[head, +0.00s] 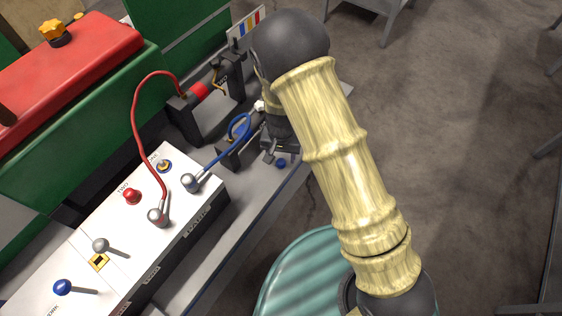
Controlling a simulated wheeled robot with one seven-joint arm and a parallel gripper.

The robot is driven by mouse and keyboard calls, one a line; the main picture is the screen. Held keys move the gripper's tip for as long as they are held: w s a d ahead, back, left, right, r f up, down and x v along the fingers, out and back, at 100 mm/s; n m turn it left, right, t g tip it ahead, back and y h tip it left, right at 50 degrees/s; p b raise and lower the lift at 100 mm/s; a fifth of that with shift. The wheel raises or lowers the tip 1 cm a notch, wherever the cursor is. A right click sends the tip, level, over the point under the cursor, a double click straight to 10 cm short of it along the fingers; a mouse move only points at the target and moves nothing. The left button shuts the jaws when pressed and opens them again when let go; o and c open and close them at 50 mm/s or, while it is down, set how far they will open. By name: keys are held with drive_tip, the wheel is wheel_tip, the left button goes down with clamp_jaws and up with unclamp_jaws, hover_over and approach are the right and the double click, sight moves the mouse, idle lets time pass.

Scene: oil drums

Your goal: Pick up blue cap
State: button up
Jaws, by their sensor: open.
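A small blue cap (281,162) shows on the grey bench top, just below my gripper (279,154). My gripper points down and is open, with its fingers close above or around the cap; I cannot tell which. Part of the cap may be hidden by the fingers. I cannot see whether they touch it.
A white control box (140,240) with levers and a blue knob (62,287) stands at lower left. Red (135,115) and blue (225,150) cables run to dark holders left of my gripper. A red tank (70,75) lies behind. The bench edge is close right.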

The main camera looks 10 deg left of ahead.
sight(281, 163)
wheel_tip(281, 163, down, 3)
drive_tip(key=shift+r, duration=0.15)
drive_tip(key=shift+c, duration=0.2)
drive_tip(key=c, duration=1)
